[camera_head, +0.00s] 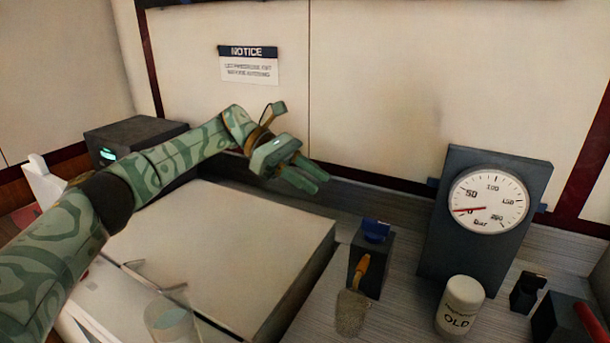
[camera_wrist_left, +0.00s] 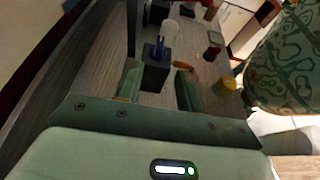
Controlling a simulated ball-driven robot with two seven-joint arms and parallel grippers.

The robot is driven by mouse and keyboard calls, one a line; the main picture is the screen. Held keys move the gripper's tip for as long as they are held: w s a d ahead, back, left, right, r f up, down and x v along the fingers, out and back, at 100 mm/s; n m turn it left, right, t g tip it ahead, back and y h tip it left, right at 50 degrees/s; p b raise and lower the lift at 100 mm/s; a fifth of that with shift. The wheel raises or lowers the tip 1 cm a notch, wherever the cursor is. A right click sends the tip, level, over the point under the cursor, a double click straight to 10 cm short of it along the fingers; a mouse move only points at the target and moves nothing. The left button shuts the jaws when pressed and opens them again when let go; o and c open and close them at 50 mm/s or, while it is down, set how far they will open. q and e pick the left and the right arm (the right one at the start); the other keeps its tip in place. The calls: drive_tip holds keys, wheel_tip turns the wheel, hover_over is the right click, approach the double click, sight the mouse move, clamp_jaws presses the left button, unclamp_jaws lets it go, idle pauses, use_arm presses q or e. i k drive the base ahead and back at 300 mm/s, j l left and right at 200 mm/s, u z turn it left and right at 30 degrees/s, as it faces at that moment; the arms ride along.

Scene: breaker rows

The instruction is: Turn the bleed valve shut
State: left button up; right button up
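The bleed valve (camera_head: 368,268) is a dark block with a blue handle (camera_head: 376,230) on top and an orange spout (camera_head: 361,268) on its front. The block also shows in the left wrist view (camera_wrist_left: 154,75), with the blue handle (camera_wrist_left: 160,46) pointing up and the orange spout (camera_wrist_left: 183,65) to its right. My left gripper (camera_head: 312,180) is open and empty, above and to the left of the valve in the head view. In the left wrist view its fingers (camera_wrist_left: 160,88) stand apart, with the block beyond them, not touching it. My right gripper is not in view.
A gauge panel (camera_head: 452,240) stands right of the valve, its red needle near 0. A jar marked OLD (camera_head: 460,303) stands before it. A grainy cup (camera_head: 351,314) sits below the spout. A large pale box (camera_head: 220,250) lies left; a glass (camera_head: 172,318) is in front.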

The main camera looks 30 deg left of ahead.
sight(376, 231)
drive_tip(key=k, duration=1.5)
